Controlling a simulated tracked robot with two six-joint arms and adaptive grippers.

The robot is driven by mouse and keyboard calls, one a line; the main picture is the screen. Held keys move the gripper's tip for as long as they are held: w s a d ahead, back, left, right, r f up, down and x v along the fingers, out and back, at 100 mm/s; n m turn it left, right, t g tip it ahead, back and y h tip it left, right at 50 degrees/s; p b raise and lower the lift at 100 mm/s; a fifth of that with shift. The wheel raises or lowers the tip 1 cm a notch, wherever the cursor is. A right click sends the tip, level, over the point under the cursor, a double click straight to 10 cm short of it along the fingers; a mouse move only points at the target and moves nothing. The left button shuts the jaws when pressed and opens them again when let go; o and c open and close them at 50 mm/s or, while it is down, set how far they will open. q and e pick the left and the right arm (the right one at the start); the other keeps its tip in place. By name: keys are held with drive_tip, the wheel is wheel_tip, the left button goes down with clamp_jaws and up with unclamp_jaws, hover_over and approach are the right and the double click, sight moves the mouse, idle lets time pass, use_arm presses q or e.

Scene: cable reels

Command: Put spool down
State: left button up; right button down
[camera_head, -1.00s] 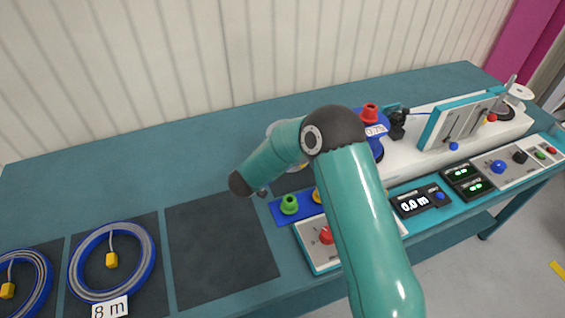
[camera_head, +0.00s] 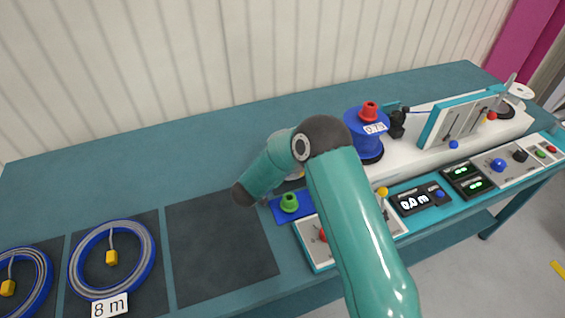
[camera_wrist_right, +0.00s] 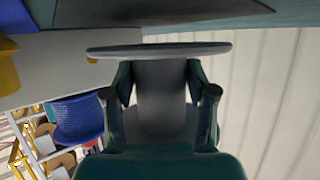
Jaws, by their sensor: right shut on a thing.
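My right gripper (camera_wrist_right: 160,78) shows in the right wrist view, shut on a grey spool (camera_wrist_right: 159,50). The spool's thin flange is seen nearly edge-on, with its grey body between the fingers. In the head view my right forearm hides this gripper and most of what it holds. A blue spool (camera_head: 364,126) with a red knob and a white number label stands at the machine's left end, apart from my arm. My left gripper is in neither current view.
Dark square mats (camera_head: 220,246) lie at the bench's left; one is bare. Others hold blue-rimmed cable coils (camera_head: 112,261), one labelled 8 m. A blue plate with a green knob (camera_head: 289,202) and a control box (camera_head: 317,250) lie close to my arm. The back left bench (camera_head: 130,180) is clear.

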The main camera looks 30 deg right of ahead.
drive_tip(key=shift+c, duration=1.7)
unclamp_jaws()
drive_tip(key=shift+s+f, duration=0.25)
drive_tip(key=shift+f, duration=0.4)
drive_tip(key=shift+r+p, duration=0.4)
drive_tip(key=shift+p, duration=0.05)
drive_tip(key=shift+w+a+r, duration=0.1)
drive_tip(key=shift+a, duration=0.15)
drive_tip(key=r+b+v, duration=0.1)
drive_tip(key=v, duration=1)
drive_tip(key=shift+a+r, duration=0.15)
